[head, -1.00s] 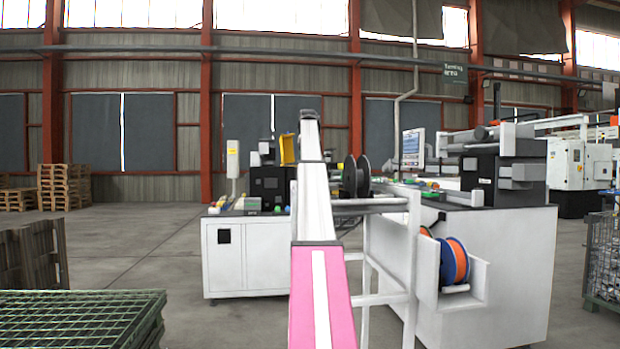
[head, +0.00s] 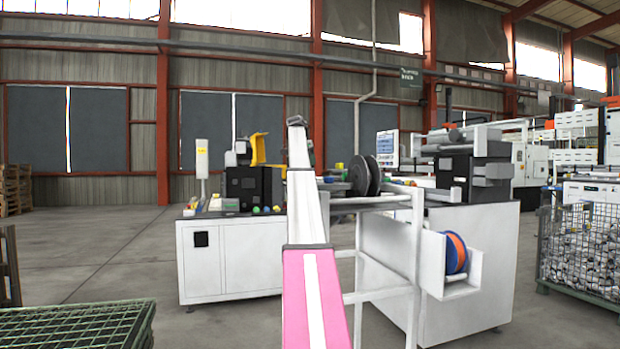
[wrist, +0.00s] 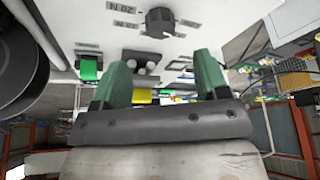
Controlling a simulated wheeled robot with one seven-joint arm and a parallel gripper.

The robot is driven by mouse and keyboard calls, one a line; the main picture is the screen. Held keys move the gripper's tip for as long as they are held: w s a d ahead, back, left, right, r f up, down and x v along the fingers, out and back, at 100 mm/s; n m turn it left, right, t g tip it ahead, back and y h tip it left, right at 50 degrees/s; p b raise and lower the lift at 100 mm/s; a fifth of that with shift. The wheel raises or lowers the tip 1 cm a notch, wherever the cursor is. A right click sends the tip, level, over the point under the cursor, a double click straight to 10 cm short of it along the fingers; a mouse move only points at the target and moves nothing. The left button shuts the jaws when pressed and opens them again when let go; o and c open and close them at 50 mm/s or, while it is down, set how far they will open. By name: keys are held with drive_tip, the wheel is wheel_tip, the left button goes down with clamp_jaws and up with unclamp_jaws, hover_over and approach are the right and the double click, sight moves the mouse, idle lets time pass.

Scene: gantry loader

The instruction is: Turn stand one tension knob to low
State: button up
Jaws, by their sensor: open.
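A dark round knob (wrist: 160,22) sits on a pale panel (wrist: 205,15) at the top of the wrist view, with small printed labels near it that I cannot read surely. My gripper (wrist: 162,82) is open, its two green fingers apart with nothing between them. The knob lies beyond the fingertips, apart from them. I cannot tell its setting, or which stand it belongs to. In the head view a white frame stand (head: 416,265) carries dark reels (head: 366,176). My pink and white arm stands in front and hides part of it; the knob cannot be made out there.
A black reel (wrist: 18,62) is close on the left in the wrist view. In the head view a blue and orange spool (head: 456,253) hangs at the right machine. A wire cage bin (head: 585,250) stands right, a green mesh crate (head: 75,325) front left.

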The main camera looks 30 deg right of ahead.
drive_tip(key=x, duration=0.7)
drive_tip(key=shift+f, duration=0.35)
drive_tip(key=c, duration=0.9)
